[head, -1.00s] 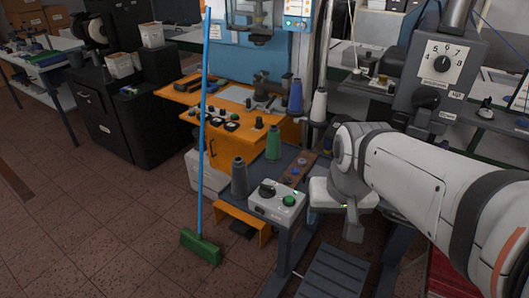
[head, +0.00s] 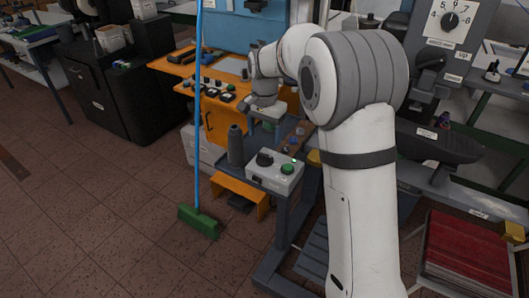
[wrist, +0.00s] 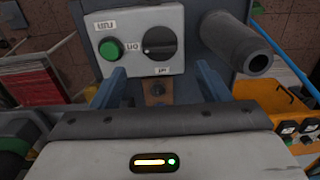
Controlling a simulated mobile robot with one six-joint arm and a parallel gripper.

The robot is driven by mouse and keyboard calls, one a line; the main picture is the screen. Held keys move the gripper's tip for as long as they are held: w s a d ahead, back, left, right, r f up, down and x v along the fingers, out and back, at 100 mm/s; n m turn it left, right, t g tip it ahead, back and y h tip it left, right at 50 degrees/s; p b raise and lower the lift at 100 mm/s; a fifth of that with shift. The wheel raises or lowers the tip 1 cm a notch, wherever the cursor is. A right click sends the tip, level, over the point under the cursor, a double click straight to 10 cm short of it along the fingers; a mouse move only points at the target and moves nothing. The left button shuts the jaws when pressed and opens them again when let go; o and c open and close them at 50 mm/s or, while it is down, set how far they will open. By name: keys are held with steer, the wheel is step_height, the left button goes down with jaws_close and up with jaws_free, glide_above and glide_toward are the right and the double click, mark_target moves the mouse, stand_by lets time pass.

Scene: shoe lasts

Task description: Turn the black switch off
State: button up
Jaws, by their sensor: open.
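A grey control box (head: 275,178) sits on the front of a blue-grey stand. It carries a black rotary switch (head: 264,159) and a green button (head: 288,169). In the wrist view the box (wrist: 138,65) appears upside down, with the black switch (wrist: 161,42) right of the green button (wrist: 110,49) and small labels around them. The switch's white mark points left in that view. My gripper (wrist: 160,78) is open and empty. Its two blue-grey fingers show apart, either side of the stand's top below the box; no contact with the switch is visible.
A dark grey cone spool (head: 235,146) stands left of the box; it is close in the wrist view (wrist: 237,42). A blue-handled broom (head: 199,220) with a green head stands on the tiled floor. An orange bench (head: 172,67) is behind.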

mark_target(265, 154)
step_height(265, 154, down, 8)
steer(key=shift+r, duration=0.15)
steer(key=shift+c, duration=0.3)
steer(key=c, duration=0.9)
